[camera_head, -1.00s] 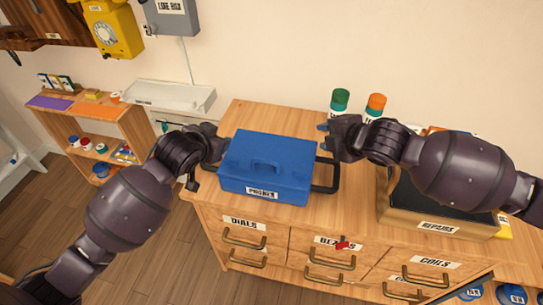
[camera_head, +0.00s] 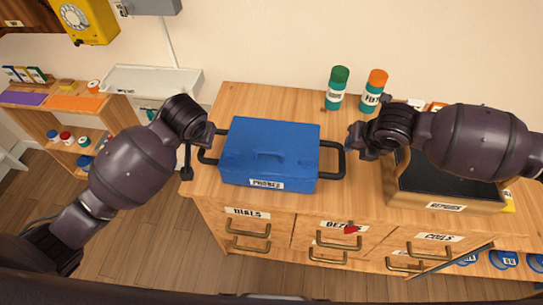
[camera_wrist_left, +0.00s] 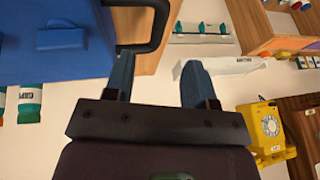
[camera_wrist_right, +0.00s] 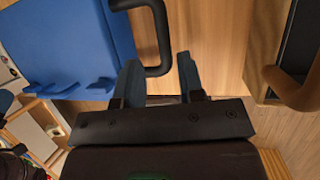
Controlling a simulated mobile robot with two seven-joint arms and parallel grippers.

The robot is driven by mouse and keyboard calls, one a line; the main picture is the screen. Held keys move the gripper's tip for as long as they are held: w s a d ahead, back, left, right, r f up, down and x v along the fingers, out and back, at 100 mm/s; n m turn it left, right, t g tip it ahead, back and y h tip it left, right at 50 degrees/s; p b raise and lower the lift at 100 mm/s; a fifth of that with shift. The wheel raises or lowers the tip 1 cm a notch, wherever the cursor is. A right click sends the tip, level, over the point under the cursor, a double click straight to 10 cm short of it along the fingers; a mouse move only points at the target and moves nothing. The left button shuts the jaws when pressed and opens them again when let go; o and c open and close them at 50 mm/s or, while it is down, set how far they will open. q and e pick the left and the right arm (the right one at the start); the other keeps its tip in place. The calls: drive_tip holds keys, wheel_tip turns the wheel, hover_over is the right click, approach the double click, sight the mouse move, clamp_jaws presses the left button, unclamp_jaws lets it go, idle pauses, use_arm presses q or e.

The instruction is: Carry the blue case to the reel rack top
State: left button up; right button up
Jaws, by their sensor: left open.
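The blue case (camera_head: 270,150), labelled PHONES or similar, sits closed on the wooden drawer cabinet (camera_head: 240,98). It has a black loop handle on its left side (camera_head: 203,158) and one on its right side (camera_head: 342,160). My left gripper (camera_wrist_left: 160,75) is open beside the left handle; in the left wrist view the handle passes close to one finger, and nothing is held. My right gripper (camera_wrist_right: 160,75) is open by the right handle, whose bend (camera_wrist_right: 158,68) shows between or just beyond the fingertips. I cannot make out the rack for certain.
Green-capped (camera_head: 337,88) and orange-capped (camera_head: 373,90) bottles stand behind the case. A dark-topped REPAIRS tray (camera_head: 445,205) is to the right. Blue reels (camera_head: 503,259) sit on a shelf at lower right. A low shelf (camera_head: 60,112) and white tray (camera_head: 150,80) are left.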

sight(343, 154)
use_arm(q)
drive_tip(key=x, duration=1)
drive_tip(key=shift+w+f, duration=0.2)
drive_tip(key=shift+f, duration=0.1)
use_arm(e)
drive_tip(key=x, duration=1)
drive_tip(key=shift+w+f, duration=0.15)
drive_tip(key=shift+f, duration=0.2)
use_arm(q)
drive_tip(key=c, duration=0.6)
use_arm(e)
drive_tip(key=c, duration=0.6)
use_arm(q)
clamp_jaws()
use_arm(e)
clamp_jaws()
use_arm(q)
drive_tip(key=shift+r, duration=0.1)
use_arm(e)
drive_tip(key=shift+r, duration=0.1)
